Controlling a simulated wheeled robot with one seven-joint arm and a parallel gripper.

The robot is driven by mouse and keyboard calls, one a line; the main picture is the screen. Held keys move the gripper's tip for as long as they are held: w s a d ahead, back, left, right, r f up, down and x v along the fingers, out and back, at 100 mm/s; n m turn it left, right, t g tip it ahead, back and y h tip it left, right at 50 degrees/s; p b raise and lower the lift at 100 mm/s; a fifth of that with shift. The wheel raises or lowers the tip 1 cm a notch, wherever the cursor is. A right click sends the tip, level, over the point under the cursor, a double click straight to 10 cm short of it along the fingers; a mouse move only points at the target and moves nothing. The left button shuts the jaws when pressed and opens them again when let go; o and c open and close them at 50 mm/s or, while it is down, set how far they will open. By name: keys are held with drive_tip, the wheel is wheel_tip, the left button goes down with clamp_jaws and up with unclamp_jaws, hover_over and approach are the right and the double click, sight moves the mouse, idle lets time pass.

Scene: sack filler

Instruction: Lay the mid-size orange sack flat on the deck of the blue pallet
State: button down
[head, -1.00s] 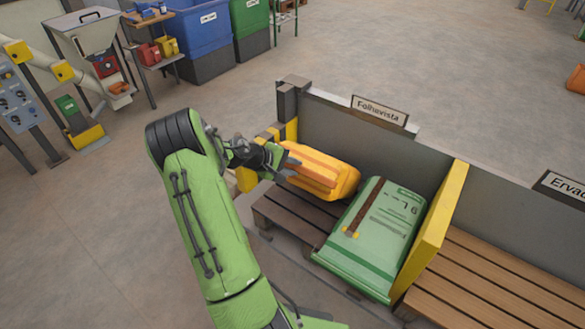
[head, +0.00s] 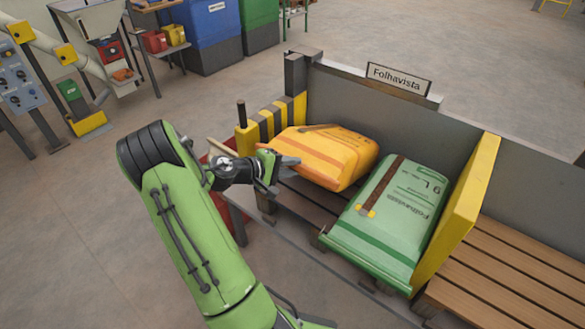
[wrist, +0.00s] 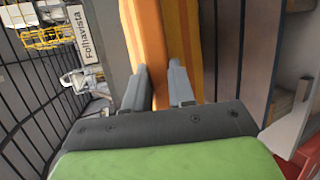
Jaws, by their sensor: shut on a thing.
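The orange sack (head: 325,155) with darker stripes is at the left end of the Folhavista bay, beside a green sack. It is tilted, with its broad face partly turned up. My gripper (head: 284,163) is shut on its near left edge. In the wrist view the gripper (wrist: 158,72) has its two grey fingers at the orange sack (wrist: 176,30), which runs up out of the picture. Whether the sack is clear of the dark wooden pallet (head: 305,201) below it is hard to tell. No blue pallet shows in these views.
A green sack (head: 397,215) lies right of the orange one, against a yellow divider (head: 455,215). A grey wall (head: 345,105) stands behind, with a yellow-and-black barrier (head: 270,122) at left. A red object (head: 232,212) is partly hidden behind my arm. Open floor lies left.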

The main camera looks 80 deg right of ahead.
wheel_tip(320, 180, down, 15)
drive_tip(key=m+g+h+b, duration=0.1)
drive_tip(key=g+h+b, duration=0.1)
drive_tip(key=h, duration=0.1)
drive_tip(key=shift+w+a+g+b, duration=0.2)
drive_tip(key=shift+a+g+b, duration=0.15)
drive_tip(key=shift+a, duration=0.1)
drive_tip(key=shift+f, duration=0.1)
drive_tip(key=c, duration=0.9)
unclamp_jaws()
drive_tip(key=p+v, duration=0.1)
drive_tip(key=v, duration=0.9)
drive_tip(key=p+v, duration=0.1)
drive_tip(key=v, duration=0.5)
drive_tip(key=shift+s+a+f+p, duration=0.1)
drive_tip(key=shift+s+f+p, duration=0.15)
drive_tip(key=shift+p, duration=0.1)
